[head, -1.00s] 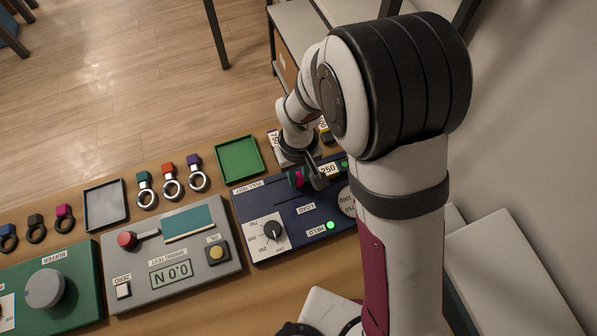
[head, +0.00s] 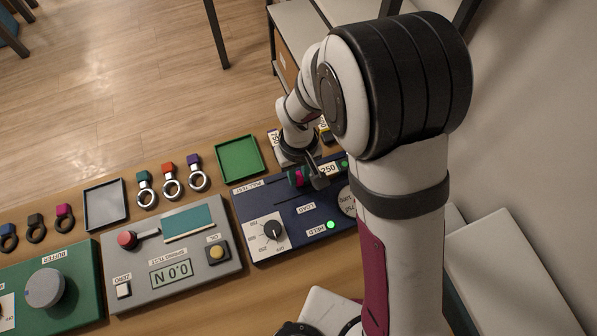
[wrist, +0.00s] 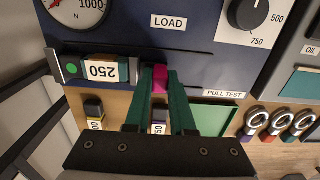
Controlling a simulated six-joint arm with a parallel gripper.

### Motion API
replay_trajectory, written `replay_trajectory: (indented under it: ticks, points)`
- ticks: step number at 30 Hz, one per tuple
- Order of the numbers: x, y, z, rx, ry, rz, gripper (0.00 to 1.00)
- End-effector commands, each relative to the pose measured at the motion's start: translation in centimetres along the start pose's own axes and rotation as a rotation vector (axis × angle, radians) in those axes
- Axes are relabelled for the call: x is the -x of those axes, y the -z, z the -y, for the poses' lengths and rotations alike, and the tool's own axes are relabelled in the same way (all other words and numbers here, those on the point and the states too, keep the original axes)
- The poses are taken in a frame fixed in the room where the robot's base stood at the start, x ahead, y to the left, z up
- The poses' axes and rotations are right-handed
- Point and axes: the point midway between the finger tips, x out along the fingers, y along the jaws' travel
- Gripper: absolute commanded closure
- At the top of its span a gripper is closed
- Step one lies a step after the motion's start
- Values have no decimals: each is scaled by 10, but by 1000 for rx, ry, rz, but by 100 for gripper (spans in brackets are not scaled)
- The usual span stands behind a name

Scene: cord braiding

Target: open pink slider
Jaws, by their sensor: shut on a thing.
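The pink slider (wrist: 160,79) sits on the dark blue pull test panel (wrist: 130,39), just below the LOAD label in the wrist view. My gripper (wrist: 160,72) has its two green fingers shut on the slider, one on each side. The head view also shows the pink slider (head: 299,180) at the panel's far edge, between the fingertips and partly covered by them. My wrist hides part of the panel there.
A block marked 250 (wrist: 101,70) sits beside my fingers, with a green light and a dial gauge (wrist: 77,8) near it. A black knob (wrist: 246,13) is on the other side. A green tray (head: 240,158) and a grey spring test panel (head: 172,255) lie to the left.

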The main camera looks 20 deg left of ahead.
Motion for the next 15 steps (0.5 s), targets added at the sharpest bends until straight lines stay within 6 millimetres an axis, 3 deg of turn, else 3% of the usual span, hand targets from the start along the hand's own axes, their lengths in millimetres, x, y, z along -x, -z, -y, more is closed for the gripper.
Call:
replay_trajectory:
  ticks: [10, 15]
  points:
    - [1, 0, 1, -1, 0, -1, 100]
    - [1, 1, 26, 4, 0, -1, 100]
